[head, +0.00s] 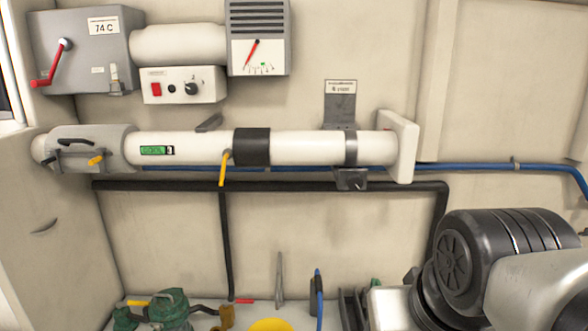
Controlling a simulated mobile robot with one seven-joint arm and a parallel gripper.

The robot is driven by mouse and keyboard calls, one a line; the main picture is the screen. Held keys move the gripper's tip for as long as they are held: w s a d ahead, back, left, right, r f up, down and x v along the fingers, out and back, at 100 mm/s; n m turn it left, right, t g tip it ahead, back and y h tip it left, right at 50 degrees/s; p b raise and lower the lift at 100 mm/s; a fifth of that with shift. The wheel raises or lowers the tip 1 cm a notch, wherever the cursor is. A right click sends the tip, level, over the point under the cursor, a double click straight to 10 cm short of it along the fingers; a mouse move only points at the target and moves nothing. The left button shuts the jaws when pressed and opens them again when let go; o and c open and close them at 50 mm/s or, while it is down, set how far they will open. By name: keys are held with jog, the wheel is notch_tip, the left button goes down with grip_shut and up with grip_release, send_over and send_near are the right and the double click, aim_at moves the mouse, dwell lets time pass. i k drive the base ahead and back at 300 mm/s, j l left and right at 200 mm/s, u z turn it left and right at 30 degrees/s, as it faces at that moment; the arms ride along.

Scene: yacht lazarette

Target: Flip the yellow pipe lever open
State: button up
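A yellow lever (223,169) hangs almost straight down from the front of the thick white horizontal pipe (300,148). It sits just left of a black band on the pipe, with its pivot at the pipe's front. A second, shorter yellow-tipped handle (96,160) is on the grey fitting at the pipe's left end. Parts of my arm show at the lower right, well apart from the lever. I cannot see my gripper's fingers in the head view.
Above the pipe are a grey box with a red-handled switch (50,66), a control box (184,86) and a gauge (258,45). A blue hose (480,168) and black pipe (330,187) run below. A green pump (170,307) stands lower left. Space before the lever looks clear.

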aim_at(227, 153)
jog(key=k+j+z, duration=0.25)
jog(key=j, duration=0.2)
jog(key=j+z, duration=0.25)
jog(key=j, duration=0.2)
jog(key=k+j+z, duration=0.5)
jog(key=j, duration=0.2)
jog(key=i+j+u, duration=0.15)
jog(key=u, duration=0.2)
jog(key=i+j+u, duration=0.1)
jog(key=u, duration=0.2)
jog(key=i+j+u, duration=0.15)
jog(key=u, duration=0.2)
